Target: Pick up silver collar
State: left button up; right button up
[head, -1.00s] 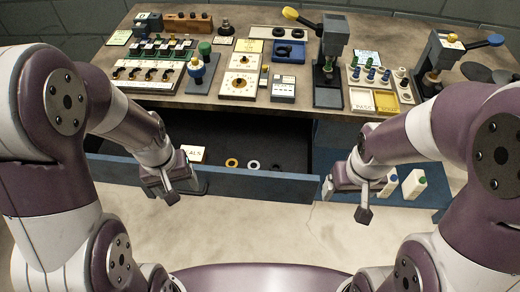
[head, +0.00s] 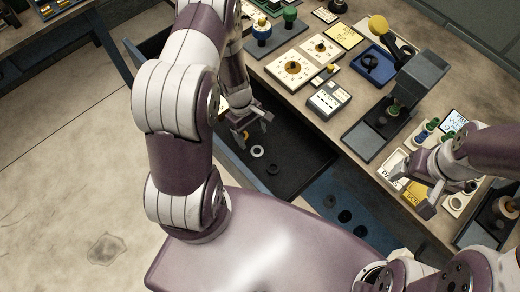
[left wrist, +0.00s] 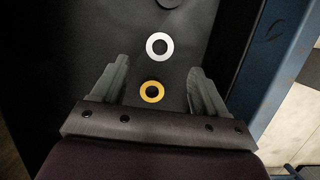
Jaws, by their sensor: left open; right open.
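The silver collar (head: 253,154) is a pale ring lying flat on the dark floor of the open drawer (head: 300,158). It also shows in the left wrist view (left wrist: 149,47), just beyond my fingertips. A yellow ring (left wrist: 142,92) lies nearer, between the fingers in that view. A dark ring (head: 272,169) lies on the other side of the silver collar. My left gripper (head: 252,132) is open and empty, above the drawer by the yellow ring. My right gripper (head: 440,196) is open over the right part of the workbench, by the trays.
The workbench top beside the drawer holds a grey device (head: 328,98), a cream plate with a round dial (head: 300,73), a blue tray (head: 362,82) and a dark press (head: 415,80). The drawer's walls surround the rings. The floor at left is clear.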

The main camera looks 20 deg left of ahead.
aim_at(257, 151)
pick_arm(q)
jog(key=x, duration=0.7)
jog(key=c, duration=1.2)
